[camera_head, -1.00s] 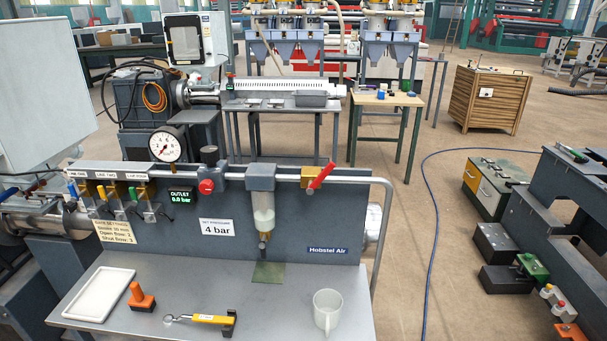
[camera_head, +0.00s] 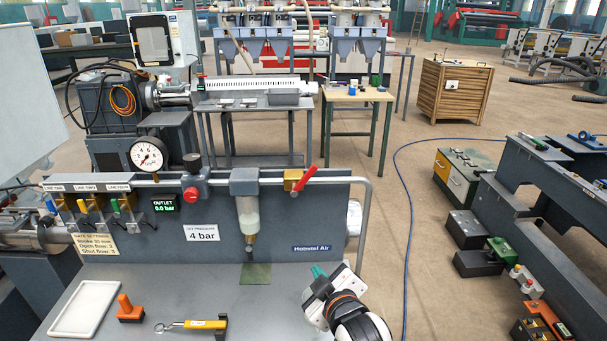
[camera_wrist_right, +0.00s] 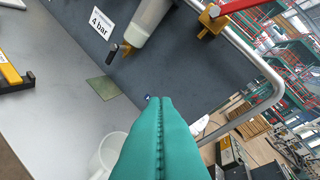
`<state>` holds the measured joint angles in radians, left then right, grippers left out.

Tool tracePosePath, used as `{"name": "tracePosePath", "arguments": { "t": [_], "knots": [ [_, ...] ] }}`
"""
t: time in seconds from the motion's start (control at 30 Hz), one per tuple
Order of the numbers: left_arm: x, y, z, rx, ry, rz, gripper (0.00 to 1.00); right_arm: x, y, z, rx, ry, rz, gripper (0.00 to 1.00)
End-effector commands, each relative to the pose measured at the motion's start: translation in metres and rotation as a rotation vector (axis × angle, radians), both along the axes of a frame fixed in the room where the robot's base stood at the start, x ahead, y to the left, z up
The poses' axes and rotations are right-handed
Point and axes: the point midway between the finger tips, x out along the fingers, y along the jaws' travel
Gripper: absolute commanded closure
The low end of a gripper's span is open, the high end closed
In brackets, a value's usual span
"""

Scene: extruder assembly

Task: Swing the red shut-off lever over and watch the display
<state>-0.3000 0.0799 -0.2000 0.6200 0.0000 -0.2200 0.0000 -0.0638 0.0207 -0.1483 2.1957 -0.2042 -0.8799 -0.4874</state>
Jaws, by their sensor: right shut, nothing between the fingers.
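The red shut-off lever (camera_head: 305,179) slants up to the right from its brass valve body (camera_head: 291,183), on the pipe along the top of the grey panel. Its lower part shows in the wrist view (camera_wrist_right: 234,5). The outlet display (camera_head: 164,206) reads 0.0 bar in green. The dial gauge (camera_head: 149,156) stands above it on the left. My right gripper (camera_head: 318,270) is in front of the panel, below and apart from the lever. Its teal fingers (camera_wrist_right: 160,104) are shut together with nothing between them. My left gripper is out of view.
The bench holds a white tray (camera_head: 85,309), an orange-handled piece (camera_head: 130,312) and a yellow-handled tool (camera_head: 204,324). A mug (camera_wrist_right: 107,156) stands beside my right gripper, hidden in the head view. A bent pipe (camera_head: 368,210) runs down at the panel's right end.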

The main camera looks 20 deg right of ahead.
Motion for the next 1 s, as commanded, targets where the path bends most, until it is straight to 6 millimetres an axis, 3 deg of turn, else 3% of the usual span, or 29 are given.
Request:
{"name": "tracePosePath", "arguments": {
  "t": [0.03,0.1,0.2,0.3,0.57,0.93,1.0],
  "knots": [
    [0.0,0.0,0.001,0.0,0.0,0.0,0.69,0.021,0.004,0.04,-0.062,-0.129,0.016,1.0],
    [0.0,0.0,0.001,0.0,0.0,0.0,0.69,0.039,0.008,0.083,-0.152,-0.269,0.029,1.0],
    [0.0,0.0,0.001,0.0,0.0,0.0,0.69,0.053,0.014,0.126,-0.245,-0.409,0.033,1.0],
    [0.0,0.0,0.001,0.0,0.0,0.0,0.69,0.059,0.017,0.147,-0.296,-0.478,0.032,1.0],
    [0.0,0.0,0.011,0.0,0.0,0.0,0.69,0.087,0.018,0.161,-0.306,-0.496,0.032,1.0],
    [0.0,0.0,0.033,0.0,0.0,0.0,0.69,0.16,0.017,0.174,-0.305,-0.492,0.032,1.0],
    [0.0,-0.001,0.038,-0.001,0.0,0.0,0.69,0.155,0.006,0.164,-0.309,-0.486,0.032,1.0]
  ]
}}
